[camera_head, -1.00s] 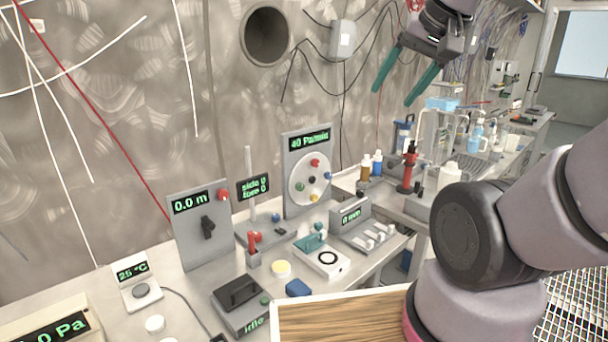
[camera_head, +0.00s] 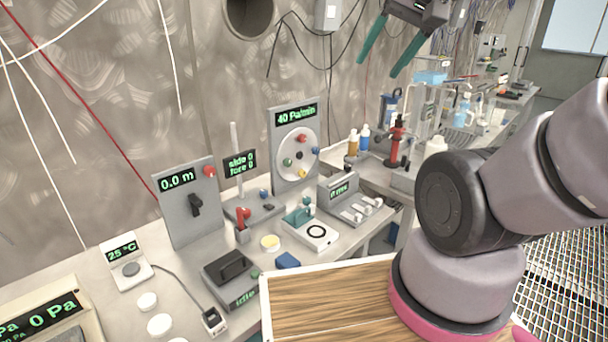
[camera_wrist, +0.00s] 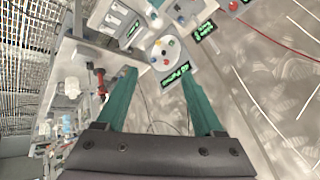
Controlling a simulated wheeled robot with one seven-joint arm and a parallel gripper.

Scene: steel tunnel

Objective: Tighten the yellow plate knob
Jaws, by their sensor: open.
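The yellow plate knob (camera_head: 303,173) is a small knob at the bottom of a round white plate (camera_head: 284,147). The plate is on an upright grey panel (camera_head: 279,181) reading 40 Pa/min, with red, blue and green knobs around a black centre. In the wrist view the plate (camera_wrist: 154,53) shows beyond my fingertips, between the two fingers; its knobs are too small there to tell firmly. My gripper (camera_head: 378,68), with two green fingers, is open and empty, well above and to the right of the panel. It also shows in the wrist view (camera_wrist: 157,73).
A 0.0 m panel (camera_head: 186,222) stands left of the plate panel, with a small slide display (camera_head: 240,163) between. A low switch box (camera_head: 350,205) and a red-topped stand (camera_head: 394,145) are to the right. A wooden board (camera_head: 330,300) lies in front. The air before the wall is mostly free.

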